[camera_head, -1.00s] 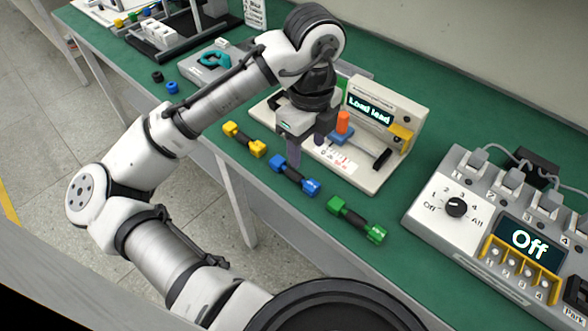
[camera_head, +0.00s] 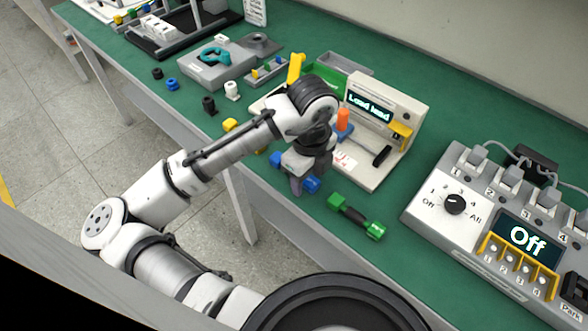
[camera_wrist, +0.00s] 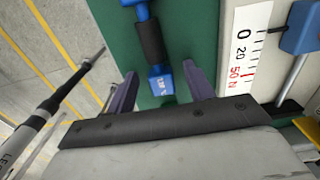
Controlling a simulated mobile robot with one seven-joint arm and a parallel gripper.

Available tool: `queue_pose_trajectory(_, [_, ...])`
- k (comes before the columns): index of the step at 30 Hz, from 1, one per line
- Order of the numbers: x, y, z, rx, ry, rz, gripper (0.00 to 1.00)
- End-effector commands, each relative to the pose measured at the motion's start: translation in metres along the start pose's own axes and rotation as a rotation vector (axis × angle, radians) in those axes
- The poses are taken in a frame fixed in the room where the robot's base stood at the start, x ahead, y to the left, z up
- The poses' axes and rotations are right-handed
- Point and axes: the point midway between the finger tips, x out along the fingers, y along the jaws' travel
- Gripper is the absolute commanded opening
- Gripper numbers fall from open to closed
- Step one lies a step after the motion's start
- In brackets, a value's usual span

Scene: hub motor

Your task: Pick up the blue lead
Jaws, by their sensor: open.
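The blue lead (camera_head: 311,184) has two blue ends and a black middle and lies on the green bench near its front edge. In the head view my gripper partly hides it. In the wrist view the lead (camera_wrist: 151,42) lies lengthwise, its near blue end between the line of my two fingers. My gripper (camera_wrist: 157,83) is open and empty, with a finger on each side of that end. In the head view my gripper (camera_head: 304,188) is just over the lead; I cannot tell its exact height.
A green lead (camera_head: 355,216) lies to the right and a yellow lead (camera_head: 231,125) to the left, partly hidden by my arm. The "Load lead" tester (camera_head: 385,115) stands just behind. A control box (camera_head: 470,215) reading "Off" is at the right.

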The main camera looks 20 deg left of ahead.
Motion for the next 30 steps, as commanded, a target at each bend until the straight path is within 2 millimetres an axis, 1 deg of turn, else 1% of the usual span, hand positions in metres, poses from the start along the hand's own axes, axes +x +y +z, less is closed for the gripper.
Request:
queue_pose_trajectory(3, [0.000, 0.000, 0.000, 0.000, 0.000, 0.000, 0.53])
queue_pose_trajectory(12, [0.000, 0.000, 0.000, 0.000, 0.000, 0.000, 0.13])
queue_pose_trajectory(14, [0.000, 0.000, 0.000, 0.000, 0.000, 0.000, 0.06])
queue_pose_trajectory(15, [-0.001, 0.000, 0.000, 0.000, 0.000, 0.000, 0.04])
queue_pose_trajectory(21, [-0.001, 0.000, 0.000, 0.000, 0.000, 0.000, 0.03])
queue_pose_trajectory(25, [-0.005, 0.000, 0.000, 0.000, 0.000, 0.000, 0.03])
queue_pose_trajectory(29, [-0.019, -0.001, 0.000, 0.000, -0.001, -0.001, 0.03])
queue_pose_trajectory(30, [-0.026, -0.001, 0.000, 0.001, -0.002, -0.002, 0.03])
